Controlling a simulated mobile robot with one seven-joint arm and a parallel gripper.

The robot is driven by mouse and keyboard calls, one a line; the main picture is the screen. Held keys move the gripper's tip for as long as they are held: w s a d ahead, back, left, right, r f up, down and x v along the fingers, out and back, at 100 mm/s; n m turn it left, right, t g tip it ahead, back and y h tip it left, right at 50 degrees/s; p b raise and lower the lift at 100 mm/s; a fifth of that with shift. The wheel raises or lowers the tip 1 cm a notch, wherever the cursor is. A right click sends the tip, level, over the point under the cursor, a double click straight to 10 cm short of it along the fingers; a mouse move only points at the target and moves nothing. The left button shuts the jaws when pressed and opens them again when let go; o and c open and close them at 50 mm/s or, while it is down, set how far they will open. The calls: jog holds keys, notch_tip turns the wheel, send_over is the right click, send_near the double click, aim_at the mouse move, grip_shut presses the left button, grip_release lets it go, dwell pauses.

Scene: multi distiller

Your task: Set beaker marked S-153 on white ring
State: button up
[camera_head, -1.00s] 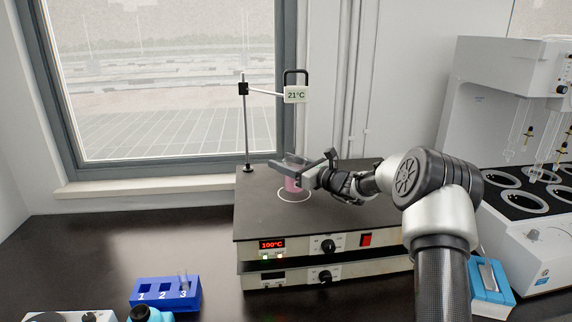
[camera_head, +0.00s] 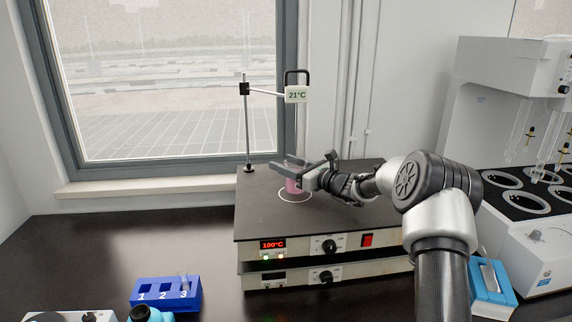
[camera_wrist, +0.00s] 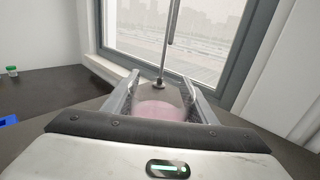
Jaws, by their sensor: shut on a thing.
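The beaker (camera_head: 292,185), with pink liquid in it, is between the fingers of my gripper (camera_head: 292,170) in the head view. My gripper is shut on it. In the wrist view the beaker's pink contents (camera_wrist: 160,110) show between the two fingers (camera_wrist: 160,98). The beaker is upright at the white ring (camera_head: 294,201) on the dark hotplate top (camera_head: 258,215), and the ring's front edge shows around its base. I cannot tell whether its base touches the plate. The marking S-153 is not readable in these views.
A stand rod (camera_head: 247,130) with a display (camera_head: 297,94) reading 21°C rises behind the beaker. The hotplate's red display (camera_head: 272,244) reads 100°C. A blue numbered rack (camera_head: 166,293) is at front left. A white apparatus (camera_head: 520,190) stands at right. The bench left of the hotplate is mostly clear.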

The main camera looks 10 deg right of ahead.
jog(key=shift+f+b, duration=0.55)
jog(key=shift+f, duration=0.2)
jog(key=o, duration=1.4)
jog(key=shift+r, duration=0.1)
jog(key=shift+c, duration=0.2)
